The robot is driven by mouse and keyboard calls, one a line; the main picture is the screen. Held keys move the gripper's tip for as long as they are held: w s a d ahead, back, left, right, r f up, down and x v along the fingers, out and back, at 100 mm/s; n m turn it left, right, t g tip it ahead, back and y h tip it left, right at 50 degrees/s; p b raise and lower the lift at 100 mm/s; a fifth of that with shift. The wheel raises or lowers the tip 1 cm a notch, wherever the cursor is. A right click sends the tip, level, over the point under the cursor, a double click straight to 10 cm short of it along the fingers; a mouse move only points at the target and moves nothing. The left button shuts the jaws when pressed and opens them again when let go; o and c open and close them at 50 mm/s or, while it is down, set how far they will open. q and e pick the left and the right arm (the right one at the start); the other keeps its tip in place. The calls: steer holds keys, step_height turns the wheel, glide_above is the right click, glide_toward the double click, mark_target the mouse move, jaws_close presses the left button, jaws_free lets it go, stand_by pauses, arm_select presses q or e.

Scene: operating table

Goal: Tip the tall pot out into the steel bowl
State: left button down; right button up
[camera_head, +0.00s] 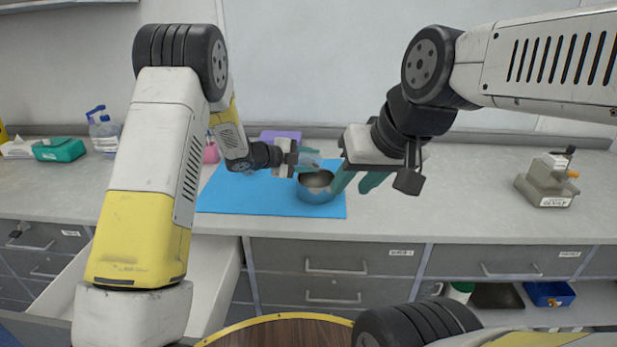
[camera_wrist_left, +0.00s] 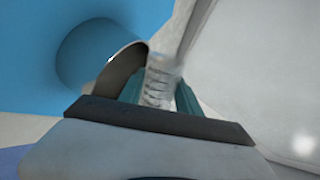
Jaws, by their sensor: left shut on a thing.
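The steel bowl (camera_head: 318,195) stands on the blue mat, its outside reflecting the blue. It also shows in the left wrist view (camera_wrist_left: 118,68), partly hidden by my gripper. My left gripper (camera_head: 306,163) is just above and behind the bowl's left side. It is shut on a clear, ridged vessel, apparently the tall pot (camera_wrist_left: 160,80), between teal fingers. The pot is small and blurred in the head view, so its tilt and contents cannot be told. My right gripper (camera_head: 360,181) has its teal fingers spread at the bowl's right; one finger overlaps the rim, contact unclear.
The blue mat (camera_head: 228,195) lies on the grey bench. A purple block (camera_head: 281,136) is behind the grippers. A teal box (camera_head: 60,149) and a spray bottle (camera_head: 103,132) stand far left. A beige device (camera_head: 548,182) stands at right. The bench between the right gripper and the device is clear.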

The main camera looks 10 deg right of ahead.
arm_select(q)
steer(key=shift+w+f+m+t+p, duration=0.1)
steer(key=shift+f+m+t+p, duration=0.2)
steer(key=shift+f+m+p, duration=0.15)
stand_by(1.5)
steer(key=shift+r+m+t+y+p, duration=0.35)
steer(key=shift+m+p, duration=0.2)
steer(key=shift+p, duration=0.3)
stand_by(2.0)
steer(key=shift+s+f, duration=0.2)
stand_by(0.6)
